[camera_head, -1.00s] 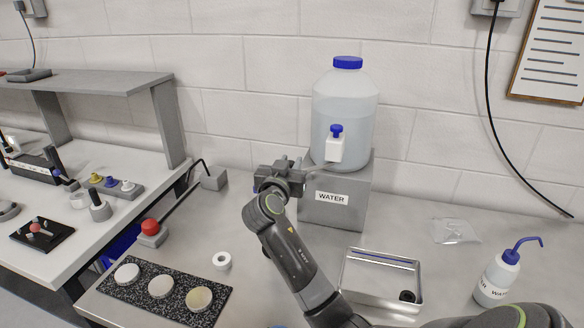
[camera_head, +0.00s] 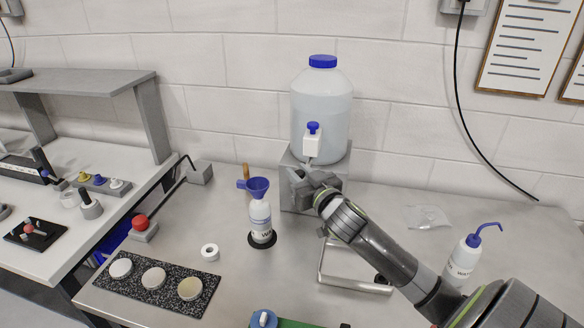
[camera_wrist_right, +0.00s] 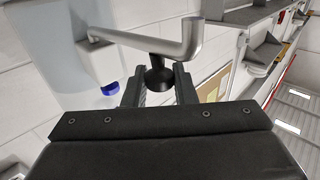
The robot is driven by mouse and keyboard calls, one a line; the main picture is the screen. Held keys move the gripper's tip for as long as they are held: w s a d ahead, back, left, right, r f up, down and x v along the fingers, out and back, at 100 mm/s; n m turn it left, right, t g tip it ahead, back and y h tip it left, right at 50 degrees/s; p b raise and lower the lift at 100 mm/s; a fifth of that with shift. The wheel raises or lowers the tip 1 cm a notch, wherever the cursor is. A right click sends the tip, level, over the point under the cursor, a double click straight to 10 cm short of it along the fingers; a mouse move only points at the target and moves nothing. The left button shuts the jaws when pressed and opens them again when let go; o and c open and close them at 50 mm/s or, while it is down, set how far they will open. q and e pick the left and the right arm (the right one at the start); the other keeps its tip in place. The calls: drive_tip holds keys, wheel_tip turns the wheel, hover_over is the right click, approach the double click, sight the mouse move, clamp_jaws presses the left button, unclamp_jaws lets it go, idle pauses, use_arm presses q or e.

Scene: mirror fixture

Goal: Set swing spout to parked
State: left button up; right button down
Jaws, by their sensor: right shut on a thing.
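The water jug (camera_head: 321,98) with a blue cap stands on a grey box (camera_head: 296,199) and has a white tap with a blue knob (camera_head: 312,128). In the right wrist view the swing spout (camera_wrist_right: 150,43) is a bent silver tube with a dark knob (camera_wrist_right: 158,77) under it. My right gripper (camera_head: 304,180) is in front of the box, below the tap. Its jaws (camera_wrist_right: 159,88) are shut on the spout's knob. In the head view my gripper mostly hides the spout. My left gripper is not in view.
A bottle with a blue funnel (camera_head: 259,212) stands left of my right gripper. A wash bottle (camera_head: 466,256) stands at the right. A speckled strip with round discs (camera_head: 138,290) lies front left.

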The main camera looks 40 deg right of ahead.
drive_tip(key=shift+s+d+y, duration=0.2)
drive_tip(key=shift+d+y, duration=0.05)
drive_tip(key=shift+y, duration=0.05)
drive_tip(key=shift+n, duration=0.3)
drive_tip(key=c, duration=1.3)
unclamp_jaws()
drive_tip(key=shift+d+f, duration=0.1)
drive_tip(key=shift+o, duration=0.2)
drive_tip(key=shift+s, duration=0.25)
drive_tip(key=s+a+b, duration=0.1)
drive_tip(key=s, duration=1.5)
drive_tip(key=shift+s+a, duration=0.2)
drive_tip(key=shift+s, duration=0.2)
